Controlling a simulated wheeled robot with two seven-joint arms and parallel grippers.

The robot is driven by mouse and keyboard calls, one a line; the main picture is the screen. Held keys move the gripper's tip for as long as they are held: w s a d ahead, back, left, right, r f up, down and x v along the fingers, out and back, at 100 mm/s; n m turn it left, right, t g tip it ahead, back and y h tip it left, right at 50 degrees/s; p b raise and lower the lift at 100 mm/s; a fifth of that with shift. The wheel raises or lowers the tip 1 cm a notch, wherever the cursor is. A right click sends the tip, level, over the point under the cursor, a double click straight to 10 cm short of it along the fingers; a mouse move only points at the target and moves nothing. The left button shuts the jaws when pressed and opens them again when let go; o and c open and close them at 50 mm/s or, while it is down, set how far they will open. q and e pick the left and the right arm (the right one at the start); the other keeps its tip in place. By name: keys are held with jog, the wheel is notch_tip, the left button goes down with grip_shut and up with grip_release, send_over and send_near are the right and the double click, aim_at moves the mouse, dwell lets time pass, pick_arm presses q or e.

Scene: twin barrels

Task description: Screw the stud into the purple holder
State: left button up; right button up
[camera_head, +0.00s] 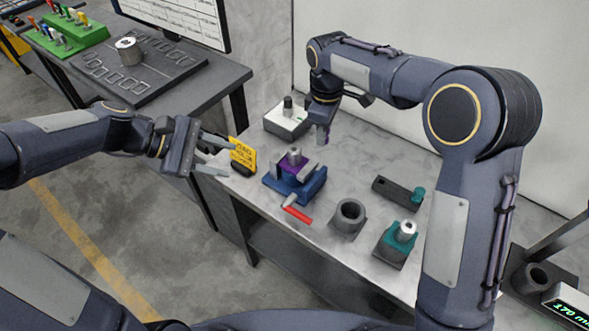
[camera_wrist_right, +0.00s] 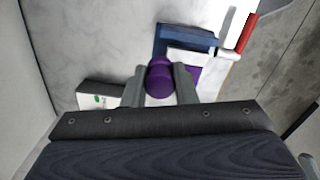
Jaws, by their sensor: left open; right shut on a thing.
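My right gripper (camera_head: 323,139) is behind and to the right of the vise, pointing down. In the right wrist view it (camera_wrist_right: 160,88) is shut on a rounded purple piece (camera_wrist_right: 158,76), which looks like the stud. Part of the purple holder (camera_wrist_right: 194,74) shows beside the right finger there.
The vise has a red handle (camera_head: 298,214) toward the front. A white-topped box (camera_head: 286,122) stands behind it. A dark grey cup (camera_head: 348,218), a teal holder (camera_head: 394,243) with a metal cylinder, and a dark bar (camera_head: 396,191) stand to the right.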

aim_at(286, 157)
pick_arm(q)
jog(key=w+d+f+n+h+b, duration=0.1)
jog(key=w+d+f+n+h, duration=0.1)
jog(key=w+f+n, duration=0.4)
jog(key=w+f, duration=0.2)
jog(key=w, duration=0.1)
jog(key=shift+h, duration=0.3)
pick_arm(e)
jog(key=a+r+n, duration=0.6)
jog(key=a, duration=0.1)
jog(key=shift+s, duration=0.3)
pick_arm(q)
jog(key=shift+w+d+f, duration=0.1)
jog(key=shift+d, duration=0.1)
jog(key=x, duration=1.1)
jog(key=shift+w+d+f, duration=0.1)
jog(key=shift+d+f, duration=0.05)
jog(key=shift+d, duration=0.2)
grip_shut()
pick_arm(e)
jog(key=shift+f, duration=2.45)
